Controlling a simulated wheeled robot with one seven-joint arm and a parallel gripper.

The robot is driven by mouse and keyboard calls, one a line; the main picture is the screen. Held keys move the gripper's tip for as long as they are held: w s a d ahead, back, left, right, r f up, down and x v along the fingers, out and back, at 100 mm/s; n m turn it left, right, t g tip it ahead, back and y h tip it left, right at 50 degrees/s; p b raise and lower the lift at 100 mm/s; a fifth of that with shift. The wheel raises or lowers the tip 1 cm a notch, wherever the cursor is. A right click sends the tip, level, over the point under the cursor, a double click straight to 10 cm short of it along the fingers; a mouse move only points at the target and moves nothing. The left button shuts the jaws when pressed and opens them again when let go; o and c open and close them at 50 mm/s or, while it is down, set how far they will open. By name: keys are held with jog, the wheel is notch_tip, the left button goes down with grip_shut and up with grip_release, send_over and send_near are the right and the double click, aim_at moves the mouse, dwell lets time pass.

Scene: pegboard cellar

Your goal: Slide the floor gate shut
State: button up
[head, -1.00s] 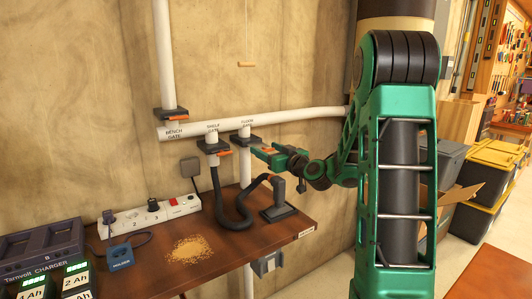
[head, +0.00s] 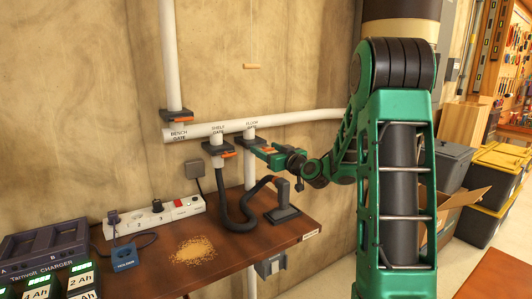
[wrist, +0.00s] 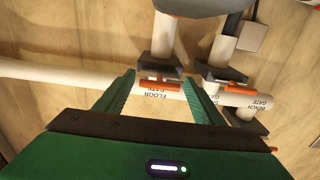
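The floor gate (head: 249,142) is a dark grey block with an orange tab under the white horizontal pipe. Its orange tab (wrist: 160,86) and FLOOR GATE label show upside down in the wrist view. My green gripper (head: 266,150) reaches in from the right, close beside the gate. In the wrist view my gripper (wrist: 159,78) is open, with the orange tab appearing between its fingertips. I see no finger clearly touching the tab. How far the gate's slide stands out is hard to tell.
The shelf gate (head: 216,147) with its black hose is just left of the floor gate. The bench gate (head: 174,116) is farther left. Below, the bench (head: 240,250) holds a power strip (head: 155,216), a charger (head: 45,246) and a hose nozzle stand (head: 283,206).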

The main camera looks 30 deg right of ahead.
jog(key=s, duration=1)
jog(key=shift+s+d, duration=0.15)
jog(key=shift+s, duration=0.15)
jog(key=shift+o, duration=0.2)
jog(key=shift+s, duration=0.1)
jog(key=w, duration=0.8)
jog(key=shift+r, duration=0.1)
